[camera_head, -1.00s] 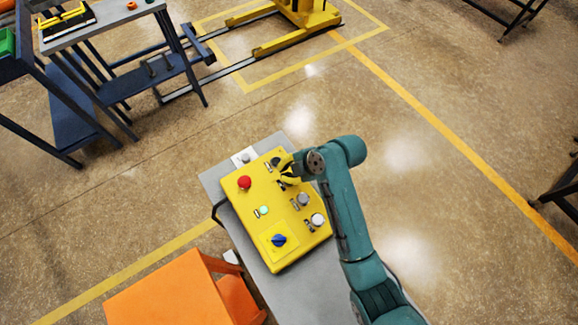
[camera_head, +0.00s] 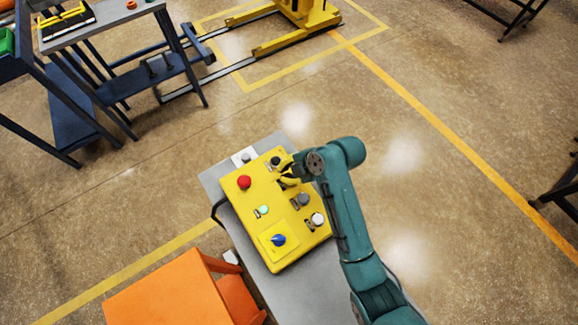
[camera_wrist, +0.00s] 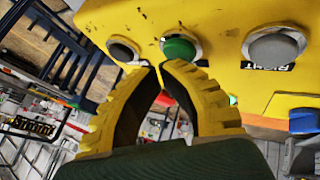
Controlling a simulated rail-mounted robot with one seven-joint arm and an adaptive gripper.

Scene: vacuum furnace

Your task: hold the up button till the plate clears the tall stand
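The yellow button panel (camera_head: 290,245) lies on a grey stand, below the centre of the head view. My gripper (camera_head: 287,180) is at its upper right edge. In the wrist view the two yellow fingers of my gripper (camera_wrist: 162,66) come together at their tips, just below a green button (camera_wrist: 179,48). The tips look close to or against this button; contact cannot be told. A black button (camera_wrist: 122,50) is to the left and a grey button (camera_wrist: 272,48) with a "RIGHT" label to the right. No "up" label is readable. I cannot make out the plate or the tall stand.
The panel also has a red button (camera_head: 244,182), a lit green lamp (camera_head: 263,210) and a blue knob (camera_head: 278,240). An orange stool (camera_head: 165,292) stands lower left. A yellow wheeled frame (camera_head: 290,42) and a blue-legged table (camera_head: 105,22) are at the back.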

